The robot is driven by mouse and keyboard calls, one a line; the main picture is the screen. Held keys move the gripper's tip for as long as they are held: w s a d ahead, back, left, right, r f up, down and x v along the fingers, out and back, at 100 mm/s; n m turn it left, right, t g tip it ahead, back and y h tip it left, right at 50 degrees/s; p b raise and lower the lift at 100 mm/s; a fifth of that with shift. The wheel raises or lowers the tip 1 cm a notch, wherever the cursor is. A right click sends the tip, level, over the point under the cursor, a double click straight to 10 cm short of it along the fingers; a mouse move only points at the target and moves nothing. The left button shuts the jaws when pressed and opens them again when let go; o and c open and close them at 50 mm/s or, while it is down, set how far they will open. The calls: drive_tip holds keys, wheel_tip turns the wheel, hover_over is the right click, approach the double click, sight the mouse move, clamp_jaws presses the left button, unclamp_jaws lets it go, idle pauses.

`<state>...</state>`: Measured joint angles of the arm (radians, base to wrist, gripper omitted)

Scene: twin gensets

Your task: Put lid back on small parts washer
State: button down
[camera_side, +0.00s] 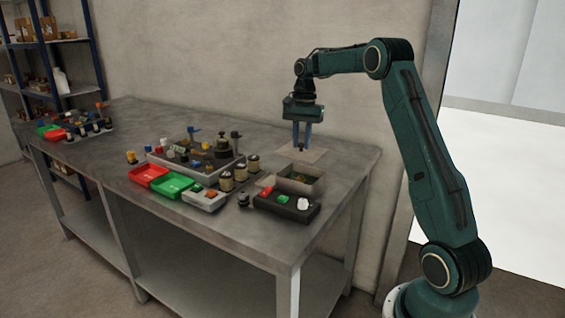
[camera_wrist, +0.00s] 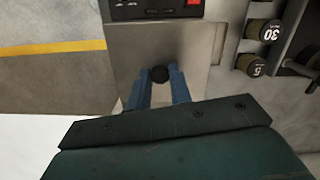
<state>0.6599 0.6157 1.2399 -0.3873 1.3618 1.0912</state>
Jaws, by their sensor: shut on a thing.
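The small parts washer (camera_side: 314,188) is an open grey box near the right end of the bench, with something yellowish inside. The lid (camera_side: 316,156) is a flat, pale grey plate just behind and above the washer's opening in the side view. My gripper (camera_side: 302,147) points down with its blue fingers at the lid. In the wrist view, my gripper (camera_wrist: 158,82) is shut on the lid's round black knob (camera_wrist: 159,73), and the lid (camera_wrist: 185,45) spreads out under the fingers. The washer's opening is uncovered in the side view and hidden by the lid in the wrist view.
A black control box (camera_side: 289,206) with red, green and white parts stands in front of the washer. Labelled canisters (camera_side: 240,172), a parts tray (camera_side: 160,160) and red (camera_side: 148,175) and green (camera_side: 172,186) bins stand left. The wall is close behind; the bench edge is right.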

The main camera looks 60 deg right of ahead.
sight(302, 150)
drive_tip(key=shift+d, duration=0.2)
drive_tip(key=shift+f, duration=0.25)
drive_tip(key=shift+f, duration=2.9)
drive_tip(key=shift+f, duration=0.3)
idle(0.4)
drive_tip(key=c, duration=0.7)
unclamp_jaws()
drive_tip(key=shift+r, duration=0.15)
drive_tip(key=shift+r, duration=3.4)
